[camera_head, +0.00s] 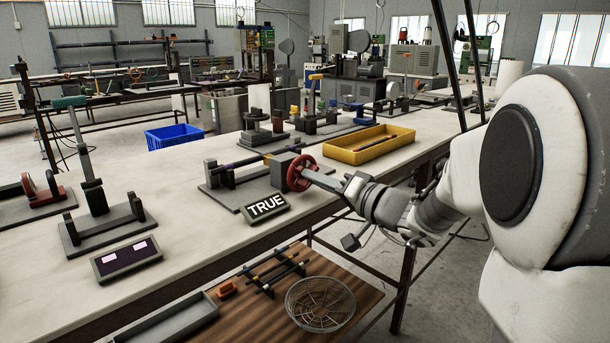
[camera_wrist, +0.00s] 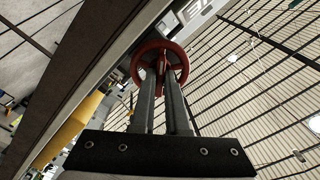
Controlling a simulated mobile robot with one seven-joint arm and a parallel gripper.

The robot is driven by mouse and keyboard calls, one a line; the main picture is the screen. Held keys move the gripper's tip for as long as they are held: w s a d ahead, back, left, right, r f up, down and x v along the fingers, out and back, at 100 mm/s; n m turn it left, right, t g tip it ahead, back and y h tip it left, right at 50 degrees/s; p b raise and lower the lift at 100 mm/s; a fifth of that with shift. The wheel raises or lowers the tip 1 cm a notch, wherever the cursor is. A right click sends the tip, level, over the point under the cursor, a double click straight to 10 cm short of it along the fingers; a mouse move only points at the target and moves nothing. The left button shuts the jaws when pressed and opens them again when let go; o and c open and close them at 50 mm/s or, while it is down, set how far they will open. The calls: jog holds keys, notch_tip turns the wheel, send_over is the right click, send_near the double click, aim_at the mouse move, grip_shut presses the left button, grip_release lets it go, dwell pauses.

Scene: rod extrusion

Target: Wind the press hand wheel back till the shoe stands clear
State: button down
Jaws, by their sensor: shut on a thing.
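The red hand wheel (camera_head: 301,172) stands at the right end of the grey press (camera_head: 240,188) on the bench. My gripper (camera_head: 312,175) reaches in from the right and its fingertips are at the wheel. In the wrist view my gripper (camera_wrist: 162,78) has its two fingers close together on a red part of the hand wheel (camera_wrist: 147,58), inside the rim. A dark rod lies along the press to the left of the wheel block. The shoe is too small to tell apart, so I cannot see whether it stands clear.
A sign reading TRUE (camera_head: 266,207) stands in front of the press. A yellow tray (camera_head: 371,146) lies behind my forearm. A lower wooden shelf holds a wire basket (camera_head: 320,304) and a rack with rods (camera_head: 276,270).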

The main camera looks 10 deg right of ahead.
jog(key=shift+n, duration=1)
jog(key=c, duration=0.8)
grip_release()
jog(key=shift+c, duration=0.2)
